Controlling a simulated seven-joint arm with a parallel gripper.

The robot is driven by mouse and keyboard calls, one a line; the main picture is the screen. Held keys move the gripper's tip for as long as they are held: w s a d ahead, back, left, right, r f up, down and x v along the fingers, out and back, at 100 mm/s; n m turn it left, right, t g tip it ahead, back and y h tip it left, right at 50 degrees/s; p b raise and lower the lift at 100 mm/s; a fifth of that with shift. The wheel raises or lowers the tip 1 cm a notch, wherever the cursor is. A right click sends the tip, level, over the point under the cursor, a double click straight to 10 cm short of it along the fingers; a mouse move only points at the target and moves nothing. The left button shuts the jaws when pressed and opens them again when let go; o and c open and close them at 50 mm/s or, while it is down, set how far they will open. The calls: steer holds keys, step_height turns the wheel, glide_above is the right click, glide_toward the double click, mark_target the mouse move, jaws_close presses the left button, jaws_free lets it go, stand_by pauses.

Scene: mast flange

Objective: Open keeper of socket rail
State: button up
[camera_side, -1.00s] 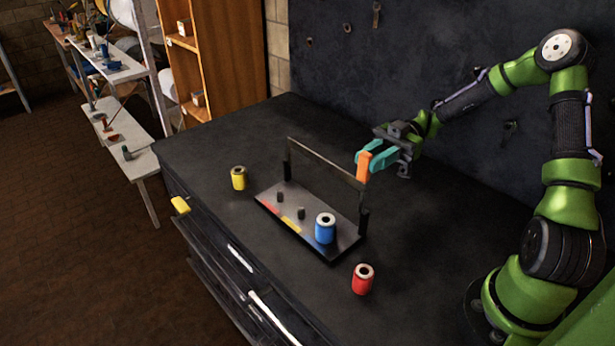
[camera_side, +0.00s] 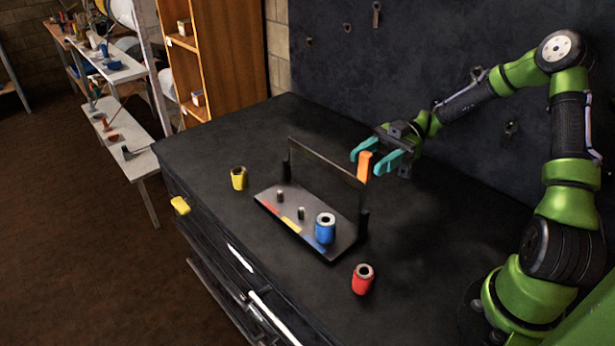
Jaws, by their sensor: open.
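The socket rail (camera_side: 270,206) is a flat grey plate with red, yellow and blue marks and two bare short pegs. A blue spool (camera_side: 325,229) stands at its right end. The keeper (camera_side: 325,162) is a thin bar standing raised above the rail's back edge, between two dark end posts. Its orange handle (camera_side: 365,166) is at the bar's right end. My gripper (camera_side: 368,162) is open, with its teal fingers on either side of the orange handle. Whether a finger touches the handle I cannot tell.
A yellow spool (camera_side: 239,178) stands left of the rail, and a red spool (camera_side: 363,279) stands in front of its right end. A yellow object (camera_side: 180,205) is at the bench's left edge. The dark bench top (camera_side: 220,140) is clear behind the rail.

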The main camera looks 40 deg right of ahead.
mark_target(363, 160)
steer(key=shift+a+r+h, duration=0.25)
steer(key=shift+a+h, duration=0.75)
steer(key=shift+a, duration=0.1)
steer(key=a+h, duration=0.2)
steer(key=a, duration=0.1)
steer(key=shift+h, duration=0.3)
steer(key=a+f+h, duration=0.9)
steer(key=h, duration=0.4)
steer(key=shift+a, duration=0.3)
